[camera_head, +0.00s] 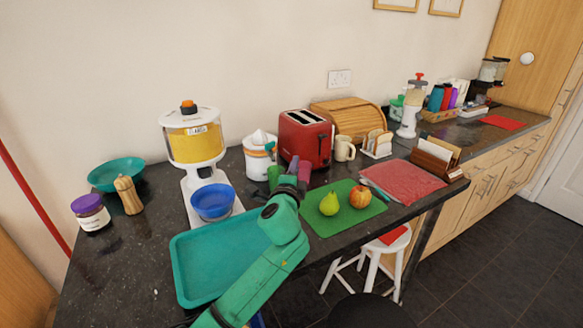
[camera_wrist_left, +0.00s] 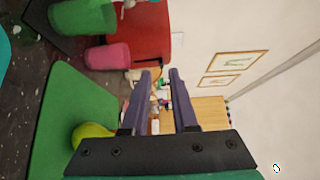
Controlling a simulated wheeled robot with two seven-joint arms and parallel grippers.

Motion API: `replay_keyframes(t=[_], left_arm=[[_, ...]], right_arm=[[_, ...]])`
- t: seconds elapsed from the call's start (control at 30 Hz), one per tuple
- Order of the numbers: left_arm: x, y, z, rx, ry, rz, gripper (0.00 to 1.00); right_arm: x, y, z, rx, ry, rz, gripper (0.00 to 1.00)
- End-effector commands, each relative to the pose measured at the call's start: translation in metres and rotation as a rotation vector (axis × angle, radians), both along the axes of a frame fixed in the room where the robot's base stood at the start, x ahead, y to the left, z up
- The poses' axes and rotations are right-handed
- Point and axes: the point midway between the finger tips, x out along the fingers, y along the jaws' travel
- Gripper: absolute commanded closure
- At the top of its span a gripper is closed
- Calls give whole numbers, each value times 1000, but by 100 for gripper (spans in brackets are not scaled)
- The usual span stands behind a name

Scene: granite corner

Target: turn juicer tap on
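The juicer is a white dispenser with a clear tank of yellow juice (camera_head: 195,144) and an orange knob on its lid, standing at the left of the counter. A blue bowl (camera_head: 212,204) stands at the front of its base. I cannot make out the tap. My left gripper (camera_head: 293,167) is to the right of the juicer, in front of the red toaster (camera_head: 305,141) and among the cups. In the left wrist view its two dark purple fingers (camera_wrist_left: 160,76) are apart with nothing between them. My right gripper is not in view.
A teal tray (camera_head: 188,281) lies in front of the juicer. A white citrus press (camera_head: 260,158), a green cup (camera_wrist_left: 85,17) and a pink cup (camera_wrist_left: 108,57) stand near my gripper. A green board (camera_head: 327,227) holds a pear (camera_head: 329,204) and an apple (camera_head: 360,197).

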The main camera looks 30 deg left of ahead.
Motion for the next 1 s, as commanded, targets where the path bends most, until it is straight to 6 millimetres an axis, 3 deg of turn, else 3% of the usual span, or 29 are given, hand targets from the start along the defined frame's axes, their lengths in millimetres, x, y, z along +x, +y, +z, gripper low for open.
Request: replay_keyframes(t=[0.23,0.37,0.47,0.57,0.7,0.8,0.9,1.0], left_arm=[[33,-22,20,-223,55,-323,56],[34,-19,17,-469,171,-461,56],[22,3,16,-692,251,-471,56],[1,39,23,-943,282,-403,56],[-39,103,47,-1293,200,-228,56],[-63,137,63,-1467,101,-127,56],[-75,152,70,-1550,44,-80,56],[-72,153,68,-1566,38,-74,56]], right_arm=[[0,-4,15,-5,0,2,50],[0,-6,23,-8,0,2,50],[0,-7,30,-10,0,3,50],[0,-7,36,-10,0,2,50],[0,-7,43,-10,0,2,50],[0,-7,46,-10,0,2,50],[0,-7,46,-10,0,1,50],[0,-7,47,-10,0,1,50]])
